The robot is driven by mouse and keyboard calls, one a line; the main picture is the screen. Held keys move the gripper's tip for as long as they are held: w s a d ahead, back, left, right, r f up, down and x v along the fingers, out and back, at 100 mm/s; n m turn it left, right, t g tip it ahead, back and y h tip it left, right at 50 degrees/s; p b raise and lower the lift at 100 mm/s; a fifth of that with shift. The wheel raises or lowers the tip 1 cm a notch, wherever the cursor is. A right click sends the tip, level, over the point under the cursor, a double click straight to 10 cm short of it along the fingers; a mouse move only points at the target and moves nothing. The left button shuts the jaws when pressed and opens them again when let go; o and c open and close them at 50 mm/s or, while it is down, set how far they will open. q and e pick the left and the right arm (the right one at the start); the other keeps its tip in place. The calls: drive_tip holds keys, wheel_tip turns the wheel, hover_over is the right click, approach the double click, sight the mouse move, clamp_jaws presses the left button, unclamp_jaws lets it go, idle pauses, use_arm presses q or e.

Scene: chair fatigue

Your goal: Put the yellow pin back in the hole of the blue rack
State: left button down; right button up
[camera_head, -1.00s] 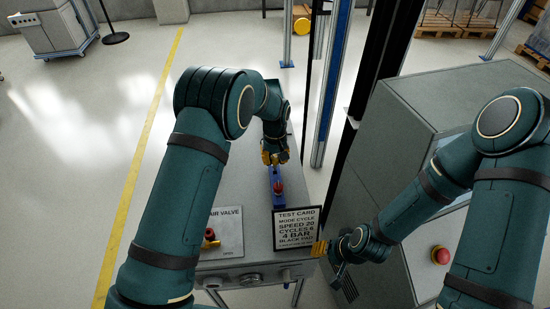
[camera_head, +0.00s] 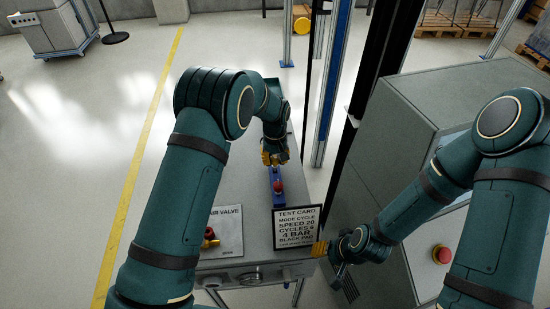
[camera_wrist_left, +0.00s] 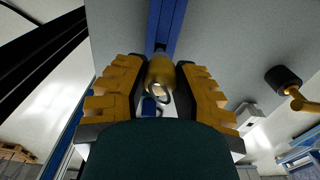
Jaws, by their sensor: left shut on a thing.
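My left gripper (camera_head: 275,158) is over the far end of the narrow blue rack (camera_head: 277,201) on the grey bench. In the left wrist view, its yellow-padded fingers are shut on the yellow pin (camera_wrist_left: 160,74), which sits between them. The blue rack (camera_wrist_left: 165,18) runs behind the pin there. In the head view the fingers cover the pin, and I cannot see the hole or whether the pin is in it. My right gripper (camera_head: 320,248) is beside the bench's right edge, away from the rack; its finger gap does not show clearly.
A red knob (camera_head: 278,187) shows on the rack in front of my left gripper. A test card (camera_head: 297,226) stands close to the rack's near end. An air valve panel (camera_head: 226,230) is at left. A grey cabinet (camera_head: 420,100) and blue post (camera_head: 329,90) stand at right.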

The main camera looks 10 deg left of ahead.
sight(275, 158)
use_arm(q)
drive_tip(key=shift+f+b, duration=0.9)
drive_tip(key=shift+f, duration=0.45)
drive_tip(key=c, duration=0.7)
unclamp_jaws()
drive_tip(key=shift+c, duration=0.2)
drive_tip(key=shift+r, duration=0.1)
wheel_tip(275, 158, up, 12)
